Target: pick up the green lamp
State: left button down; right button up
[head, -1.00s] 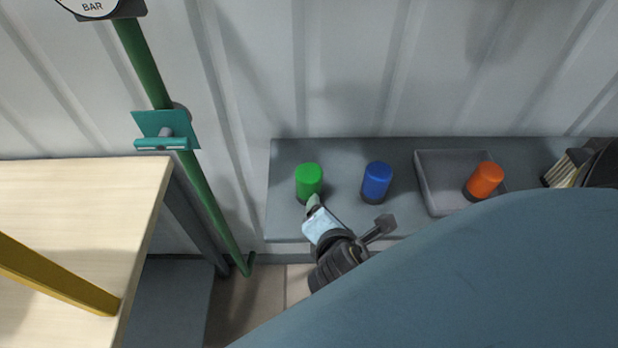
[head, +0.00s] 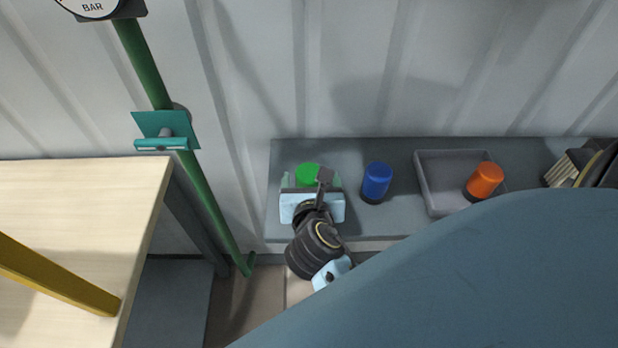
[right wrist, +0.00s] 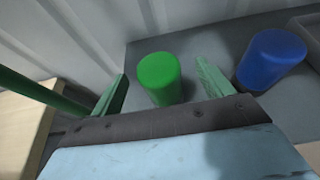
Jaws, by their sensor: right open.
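The green lamp (head: 308,173) stands upright on the grey shelf (head: 400,223), its lower part hidden by my right gripper in the head view. It also shows in the right wrist view (right wrist: 160,78). My right gripper (head: 311,182) is open, with its fingers to the left and right of the lamp. In the right wrist view its two green fingers (right wrist: 162,92) stand apart with the lamp between and a little beyond them; clear gaps show on both sides. My left gripper is not in view.
A blue lamp (head: 377,180) stands close to the right of the green one. An orange lamp (head: 485,180) is in a grey tray (head: 432,196). A corrugated wall (head: 330,70) is behind the shelf. A green pipe (head: 203,195) and a wooden table (head: 75,200) are left.

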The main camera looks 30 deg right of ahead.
aim_at(309, 169)
jog(key=x, duration=0.5)
jog(key=shift+w, duration=0.2)
jog(key=c, duration=1.1)
